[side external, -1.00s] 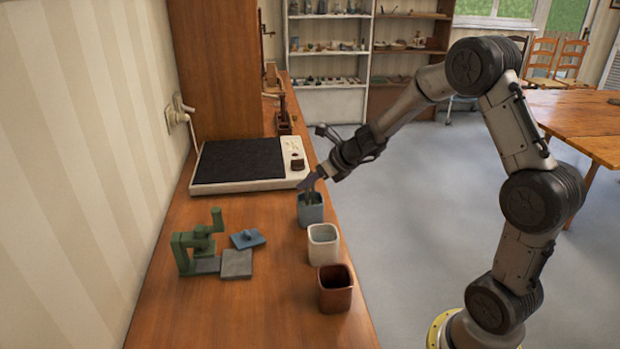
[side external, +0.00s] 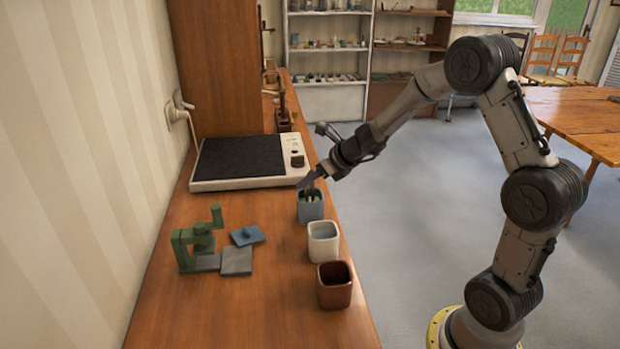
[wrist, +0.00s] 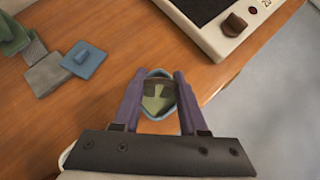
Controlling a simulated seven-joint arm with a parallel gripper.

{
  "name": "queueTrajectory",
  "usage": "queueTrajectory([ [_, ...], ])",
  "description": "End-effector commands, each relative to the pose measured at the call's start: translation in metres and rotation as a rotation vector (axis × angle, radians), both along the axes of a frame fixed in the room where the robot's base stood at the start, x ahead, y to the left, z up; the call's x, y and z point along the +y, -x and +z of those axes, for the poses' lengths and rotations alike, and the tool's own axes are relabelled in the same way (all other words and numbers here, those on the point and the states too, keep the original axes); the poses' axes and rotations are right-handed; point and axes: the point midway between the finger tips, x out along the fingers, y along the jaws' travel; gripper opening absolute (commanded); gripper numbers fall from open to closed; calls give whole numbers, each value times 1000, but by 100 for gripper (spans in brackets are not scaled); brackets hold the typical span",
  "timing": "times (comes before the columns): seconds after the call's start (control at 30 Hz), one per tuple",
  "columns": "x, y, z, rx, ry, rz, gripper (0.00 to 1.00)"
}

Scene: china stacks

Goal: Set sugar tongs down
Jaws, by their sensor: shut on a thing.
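The sugar tongs, pale green, show between my fingers in the wrist view (wrist: 158,100). In the side view the tongs (side external: 312,192) stick up from the mouth of a square blue pot (side external: 311,210), their lower ends inside it. My gripper (side external: 311,179) is just above that pot, its purple fingers pointing down. In the wrist view my gripper (wrist: 159,82) has a finger on each side of the tongs and is shut on them. The exact contact and the tongs' tips are hidden.
A white pot (side external: 323,241) and a brown pot (side external: 334,285) stand nearer along the counter's right edge. A dark-topped appliance (side external: 245,163) is behind. A green stand (side external: 195,245), a blue lid (side external: 247,235) and a grey slab (side external: 237,261) lie left. Front-left counter is clear.

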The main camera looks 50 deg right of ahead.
Motion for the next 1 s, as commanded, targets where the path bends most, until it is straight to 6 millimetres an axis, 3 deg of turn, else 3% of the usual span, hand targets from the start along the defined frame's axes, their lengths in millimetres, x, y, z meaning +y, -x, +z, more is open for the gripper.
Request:
queueTrajectory([
  [0.17, 0, 0, 0, -1, 0, 0, 0],
  [0.2, 0, 0, 0, -1, 0, 0, 49],
  [0.37, 0, 0, 0, -1, 0, 0, 77],
  [0.73, 0, 3, 3, -1, 1, -1, 77],
  [1.0, -1, 33, 35, -4, 2, -2, 77],
])
